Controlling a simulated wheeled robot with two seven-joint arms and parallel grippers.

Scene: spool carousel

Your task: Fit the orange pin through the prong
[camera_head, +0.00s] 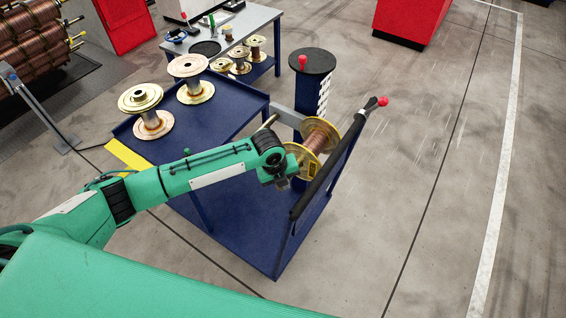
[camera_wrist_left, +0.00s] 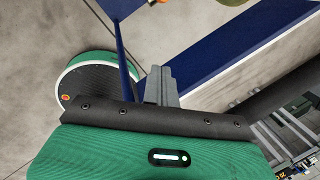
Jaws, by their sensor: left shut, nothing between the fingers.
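My left gripper (camera_head: 281,184) hangs low over the blue cart, just left of a copper-wound spool with yellow flanges (camera_head: 313,145). In the left wrist view its grey fingers (camera_wrist_left: 160,84) are together and empty. A grey prong-like bar (camera_head: 286,116) stands beside the spool, near the black-topped blue post (camera_head: 312,62); how it passes the spool is unclear. I cannot make out the orange pin for sure; a small orange bit (camera_wrist_left: 161,2) shows at the top edge of the left wrist view. My right gripper is not in view.
The blue cart (camera_head: 232,201) has a black-padded rail (camera_head: 327,178) at its right and a red-knobbed lever (camera_head: 382,102). Empty spools (camera_head: 153,121) stand at its far end. A workbench (camera_head: 235,24) with small spools is behind. The floor to the right is clear.

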